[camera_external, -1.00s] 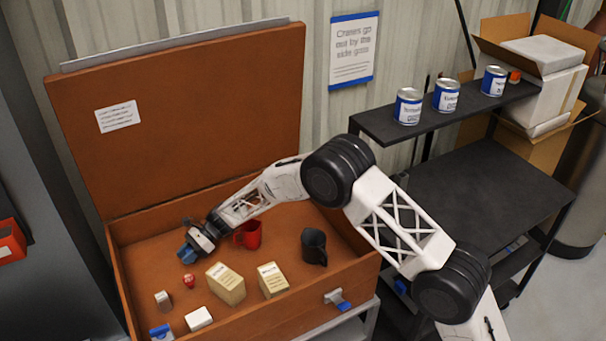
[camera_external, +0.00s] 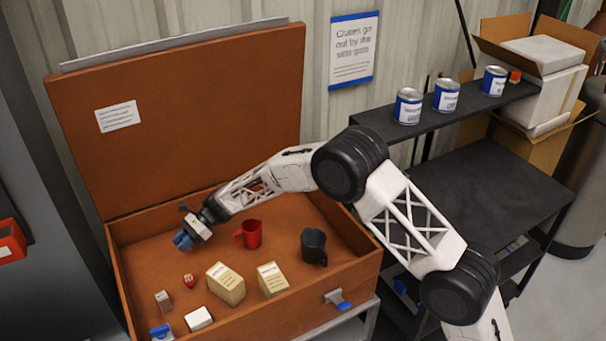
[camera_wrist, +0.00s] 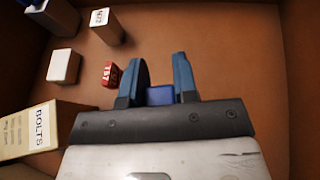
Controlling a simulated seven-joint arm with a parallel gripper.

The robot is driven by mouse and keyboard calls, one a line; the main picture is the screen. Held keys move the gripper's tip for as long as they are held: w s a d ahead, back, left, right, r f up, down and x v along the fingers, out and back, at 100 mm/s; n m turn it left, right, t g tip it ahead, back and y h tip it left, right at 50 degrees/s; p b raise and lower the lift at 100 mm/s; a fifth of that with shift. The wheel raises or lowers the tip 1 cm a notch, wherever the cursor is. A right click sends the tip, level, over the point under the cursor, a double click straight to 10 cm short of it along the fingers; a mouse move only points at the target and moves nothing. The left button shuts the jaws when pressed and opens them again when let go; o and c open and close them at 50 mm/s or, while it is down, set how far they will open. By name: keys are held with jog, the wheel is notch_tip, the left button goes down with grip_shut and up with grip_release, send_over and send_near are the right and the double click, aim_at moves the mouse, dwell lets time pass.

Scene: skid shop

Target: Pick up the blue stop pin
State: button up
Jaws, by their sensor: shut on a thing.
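A blue piece (camera_wrist: 160,95), which looks like the blue stop pin, sits between the blue fingers of my gripper (camera_wrist: 158,80) in the wrist view. My gripper is shut on it. Most of its shape is hidden by the fingers and the palm. In the outside view my gripper (camera_external: 183,240) hangs above the floor of the brown chest, on its left side, apart from the red mug (camera_external: 252,234). There the pin cannot be told from the blue fingers.
In the open chest (camera_external: 290,318) are a dark mug (camera_external: 314,246), two cream boxes (camera_external: 226,284), a small red block (camera_external: 189,281), a grey block (camera_external: 163,301) and a white block (camera_external: 198,319). The lid stands up behind. Cans (camera_external: 408,106) stand on a shelf to the right.

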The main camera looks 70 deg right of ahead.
jog(key=shift+r, duration=1.75)
